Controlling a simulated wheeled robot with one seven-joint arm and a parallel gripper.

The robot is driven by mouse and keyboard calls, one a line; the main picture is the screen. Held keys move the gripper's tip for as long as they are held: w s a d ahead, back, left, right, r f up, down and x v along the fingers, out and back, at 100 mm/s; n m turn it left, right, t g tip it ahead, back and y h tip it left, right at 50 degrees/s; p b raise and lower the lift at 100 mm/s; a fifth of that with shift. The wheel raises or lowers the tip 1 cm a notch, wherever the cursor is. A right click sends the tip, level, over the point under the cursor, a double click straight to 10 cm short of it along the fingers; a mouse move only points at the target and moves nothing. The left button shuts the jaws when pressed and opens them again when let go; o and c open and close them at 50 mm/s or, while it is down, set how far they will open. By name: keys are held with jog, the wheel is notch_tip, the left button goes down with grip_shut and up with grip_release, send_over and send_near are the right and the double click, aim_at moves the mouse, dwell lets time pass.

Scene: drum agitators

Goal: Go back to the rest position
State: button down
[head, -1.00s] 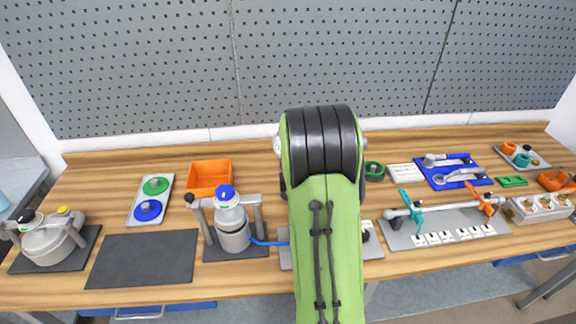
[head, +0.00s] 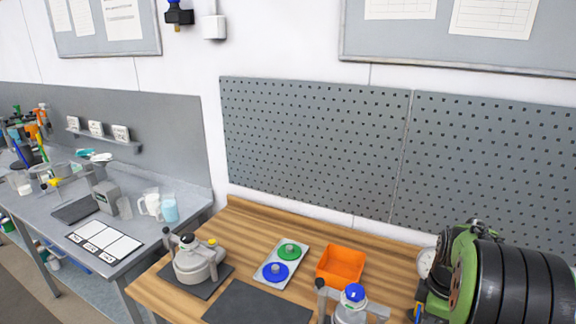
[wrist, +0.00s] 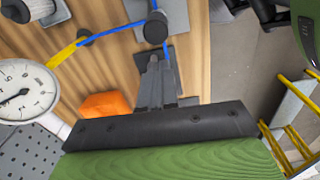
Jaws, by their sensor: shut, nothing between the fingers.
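My gripper (wrist: 154,62) shows in the wrist view as grey fingers close together, with nothing seen between them. It is over the bench area, apart from the orange bin (wrist: 105,105). My green and black arm fills the lower right of the head view, where the gripper itself is out of view. The rest position has no marker that I can see.
The wooden bench (head: 160,288) holds a lidded pot (head: 200,262), a plate with green and blue knobs (head: 282,262), an orange bin (head: 340,265) and a blue-capped vessel (head: 352,305). A pressure gauge (head: 427,262) is beside my arm. A pegboard (head: 300,140) stands behind.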

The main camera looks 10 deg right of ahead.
jog(key=s+a+r+m+t+b, duration=0.1)
jog(key=s+a+r+m+t, duration=0.15)
jog(key=a+r, duration=0.5)
jog(key=s+a+m+t+b, duration=0.3)
jog(key=s+a+m, duration=0.5)
jog(key=s+a, duration=0.5)
jog(key=shift+s+a+f, duration=0.15)
jog(key=shift+a+f, duration=0.1)
jog(key=shift+a, duration=0.35)
jog(key=shift+d, duration=0.1)
